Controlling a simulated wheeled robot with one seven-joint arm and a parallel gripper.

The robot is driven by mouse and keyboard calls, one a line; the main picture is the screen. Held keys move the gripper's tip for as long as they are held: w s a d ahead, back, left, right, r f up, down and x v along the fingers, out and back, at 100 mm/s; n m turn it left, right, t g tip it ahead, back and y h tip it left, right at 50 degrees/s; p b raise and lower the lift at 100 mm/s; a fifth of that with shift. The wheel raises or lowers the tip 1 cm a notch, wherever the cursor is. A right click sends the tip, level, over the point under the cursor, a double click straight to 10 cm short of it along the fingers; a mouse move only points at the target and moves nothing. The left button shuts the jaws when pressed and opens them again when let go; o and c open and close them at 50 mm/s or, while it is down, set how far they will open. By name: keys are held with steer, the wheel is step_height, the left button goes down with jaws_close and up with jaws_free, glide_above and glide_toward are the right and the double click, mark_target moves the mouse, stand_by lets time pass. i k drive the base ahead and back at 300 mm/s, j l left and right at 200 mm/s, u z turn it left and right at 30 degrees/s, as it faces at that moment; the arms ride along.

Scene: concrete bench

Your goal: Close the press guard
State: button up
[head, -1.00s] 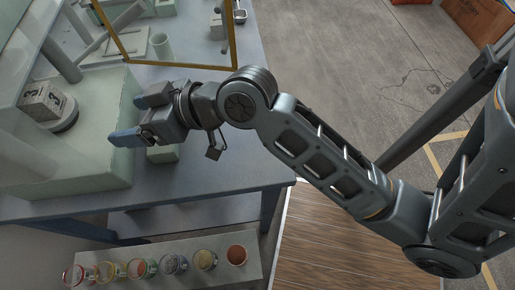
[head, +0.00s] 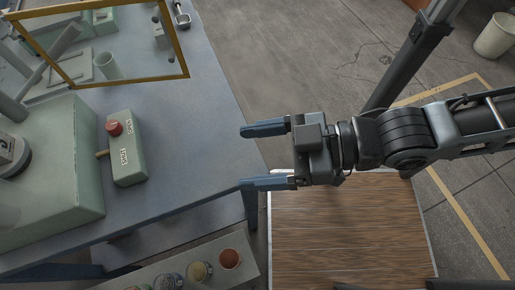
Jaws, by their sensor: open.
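The press guard (head: 130,82) is a clear panel in a yellow frame at the upper left of the head view. It stands swung out from the press, over the bench. The press (head: 60,165) is a pale green block at the left edge, partly cut off by the picture. My gripper (head: 246,157) is open and empty, with its two blue fingers pointing left. It is near the bench's right edge, right of and nearer than the guard, and touches neither guard nor press.
A green control box (head: 128,160) with a red button stands on the bench (head: 185,150) beside the press. A pale cup (head: 107,66) shows near the guard. Several jars, one with reddish contents (head: 230,258), line a low shelf. The bench's right side is clear.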

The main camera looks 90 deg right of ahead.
mark_target(161, 13)
steer(key=u, duration=0.2)
steer(key=l+u, duration=0.25)
steer(key=k+l+u, duration=0.25)
steer(key=l+u, duration=0.25)
steer(key=l, duration=0.15)
steer(key=k+l, duration=0.3)
steer(key=l, duration=0.3)
steer(key=k+l+u, duration=0.15)
steer(key=k+l, duration=0.2)
steer(key=l, duration=0.2)
steer(key=k+l, duration=0.35)
steer(key=l, duration=0.2)
steer(key=k+l+u, duration=0.15)
steer(key=k+l, duration=0.2)
steer(key=l, duration=0.2)
